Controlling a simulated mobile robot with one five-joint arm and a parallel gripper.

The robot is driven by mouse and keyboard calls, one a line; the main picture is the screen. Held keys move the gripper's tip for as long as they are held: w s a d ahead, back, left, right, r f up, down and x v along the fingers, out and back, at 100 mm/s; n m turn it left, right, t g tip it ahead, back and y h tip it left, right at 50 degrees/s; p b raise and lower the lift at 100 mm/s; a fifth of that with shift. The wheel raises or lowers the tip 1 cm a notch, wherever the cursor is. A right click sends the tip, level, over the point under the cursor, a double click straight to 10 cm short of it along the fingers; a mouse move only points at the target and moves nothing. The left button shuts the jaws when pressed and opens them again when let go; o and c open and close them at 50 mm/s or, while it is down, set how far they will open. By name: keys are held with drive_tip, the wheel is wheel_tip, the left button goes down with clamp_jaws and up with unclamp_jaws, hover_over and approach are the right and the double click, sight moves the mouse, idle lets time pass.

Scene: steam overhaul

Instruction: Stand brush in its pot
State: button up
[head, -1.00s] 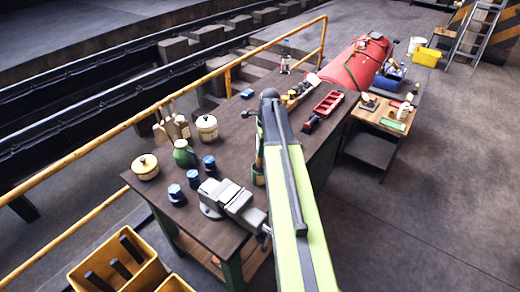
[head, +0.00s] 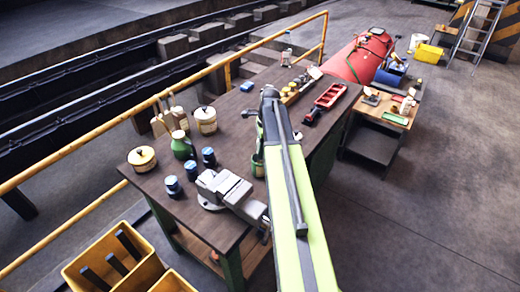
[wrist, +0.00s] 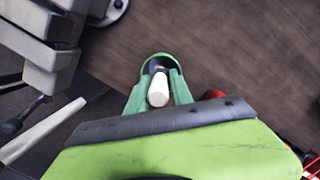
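The brush (wrist: 158,88) shows in the wrist view as a pale handle end with a dark part beyond it. My gripper (wrist: 160,84) has its green fingers close on both sides of the handle and appears shut on it. The green pot (wrist: 161,57) is straight beyond the fingers, its rounded rim around the brush's far end. I cannot tell how deep the brush is in it. In the head view the pot (head: 258,169) stands on the dark bench (head: 225,120), partly hidden by my arm; the brush is not clear there.
A grey vice (head: 228,190) is bolted at the bench's near edge, left of the pot. A red tray (head: 330,95) lies farther back. Yellow bins (head: 100,268) stand on the floor.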

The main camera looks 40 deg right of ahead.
drive_tip(key=o, duration=0.3)
drive_tip(key=r+p, duration=0.5)
drive_tip(key=d+r+p, duration=0.1)
drive_tip(key=r+p, duration=0.5)
drive_tip(key=s+d+r+p, duration=0.1)
drive_tip(key=r+p, duration=0.5)
drive_tip(key=shift+s+d+r, duration=0.1)
drive_tip(key=shift+d+r, duration=0.05)
drive_tip(key=shift+d, duration=0.05)
idle(0.5)
